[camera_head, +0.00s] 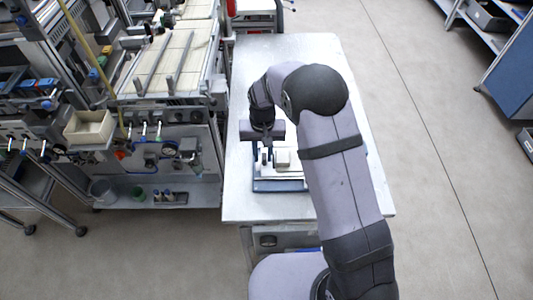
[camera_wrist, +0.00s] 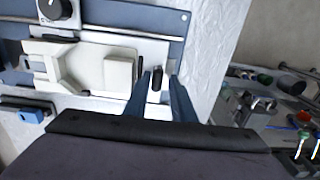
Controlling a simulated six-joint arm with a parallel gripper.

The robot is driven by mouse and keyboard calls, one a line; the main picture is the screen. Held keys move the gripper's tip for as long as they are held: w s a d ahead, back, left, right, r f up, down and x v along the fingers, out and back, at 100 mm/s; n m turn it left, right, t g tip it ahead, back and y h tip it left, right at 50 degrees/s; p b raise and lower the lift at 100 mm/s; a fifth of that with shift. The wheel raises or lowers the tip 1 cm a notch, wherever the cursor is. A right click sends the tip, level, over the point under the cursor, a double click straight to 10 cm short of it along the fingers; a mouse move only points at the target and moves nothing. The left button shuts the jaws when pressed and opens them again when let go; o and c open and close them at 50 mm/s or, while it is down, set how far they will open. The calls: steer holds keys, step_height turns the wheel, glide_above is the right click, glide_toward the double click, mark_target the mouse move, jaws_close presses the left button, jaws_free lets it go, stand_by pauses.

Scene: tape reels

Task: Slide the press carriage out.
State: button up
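The press is on the table, with a blue base (camera_head: 280,186) and a pale block (camera_head: 283,158) on top. In the wrist view, the cream block, which looks like the carriage (camera_wrist: 90,68), lies on a white plate over the blue base (camera_wrist: 165,22). A small dark upright peg (camera_wrist: 157,79) stands at its right end. My gripper (camera_wrist: 160,80) is open, with one blue finger on each side of the peg; a gap shows, at least on the right. In the head view my gripper (camera_head: 263,155) is low at the press's left side, partly hidden by my wrist.
The metal table (camera_head: 245,205) is bare in front of the press and behind it. A black knob (camera_wrist: 56,10) and a small blue part (camera_wrist: 25,112) are near the block. A crowded workbench (camera_head: 165,125) stands close at the table's left.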

steer(key=shift+o, duration=0.3)
steer(key=shift+r+b, duration=1.15)
steer(key=shift+r, duration=2.55)
steer(key=s+d, duration=0.7)
steer(key=s, duration=0.4)
steer(key=s+d+r, duration=0.1)
steer(key=s+d, duration=0.6)
steer(key=s, duration=0.4)
steer(key=shift+s+r, duration=0.15)
steer(key=shift+s, duration=0.15)
steer(key=shift+d, duration=0.1)
